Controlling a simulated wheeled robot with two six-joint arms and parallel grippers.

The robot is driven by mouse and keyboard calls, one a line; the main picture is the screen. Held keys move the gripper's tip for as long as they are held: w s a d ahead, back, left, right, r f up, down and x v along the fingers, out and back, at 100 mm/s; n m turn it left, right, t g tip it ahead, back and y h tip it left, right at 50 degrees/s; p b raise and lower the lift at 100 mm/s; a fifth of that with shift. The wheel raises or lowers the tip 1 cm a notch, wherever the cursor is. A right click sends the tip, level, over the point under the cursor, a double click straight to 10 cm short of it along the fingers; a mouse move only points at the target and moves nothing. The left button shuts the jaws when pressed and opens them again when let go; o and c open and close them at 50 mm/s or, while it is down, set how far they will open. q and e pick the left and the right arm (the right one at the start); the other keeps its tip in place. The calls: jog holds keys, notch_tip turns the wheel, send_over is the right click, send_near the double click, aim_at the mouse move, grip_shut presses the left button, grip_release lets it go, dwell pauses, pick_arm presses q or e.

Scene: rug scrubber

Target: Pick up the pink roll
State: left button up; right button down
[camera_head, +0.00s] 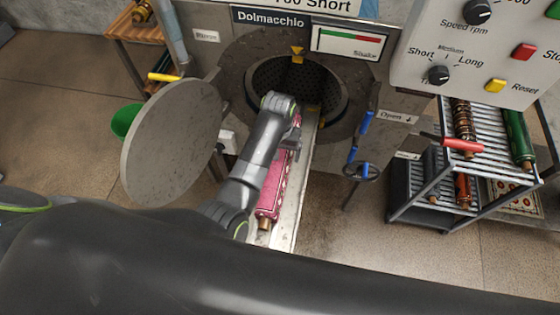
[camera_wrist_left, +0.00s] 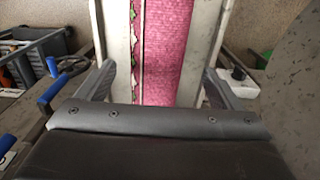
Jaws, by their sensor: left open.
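The pink roll (camera_head: 274,188) lies lengthwise on a narrow pale metal tray (camera_head: 291,222) in front of the round drum opening. A brown core end shows at its near end. My left gripper (camera_head: 294,137) is over the far part of the roll, and my arm hides some of it. In the left wrist view, the pink roll (camera_wrist_left: 170,45) runs between the two spread fingers of my left gripper (camera_wrist_left: 158,72). The fingers are open, with space on both sides of the roll. Whether they are down beside it or still above it is unclear. My right gripper is not in view.
The machine's round door (camera_head: 172,140) stands open at left. The drum opening (camera_head: 290,85) is behind the gripper. A blue-handled valve (camera_head: 362,145) and a red-handled lever (camera_head: 460,144) are at right. A metal rack (camera_head: 480,160) holds other rolls. A green bucket (camera_head: 124,120) stands at left.

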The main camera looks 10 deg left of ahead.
aim_at(280, 162)
pick_arm(q)
jog(key=shift+s+d+f+p, duration=0.1)
jog(key=shift+f+p, duration=0.2)
jog(key=shift+f, duration=1.1)
jog(key=shift+d+f+p, duration=0.1)
jog(key=shift+f+p, duration=0.15)
jog(key=shift+f, duration=1.15)
jog(key=shift+c, duration=0.5)
jog(key=shift+r, duration=0.1)
jog(key=c, duration=1.5)
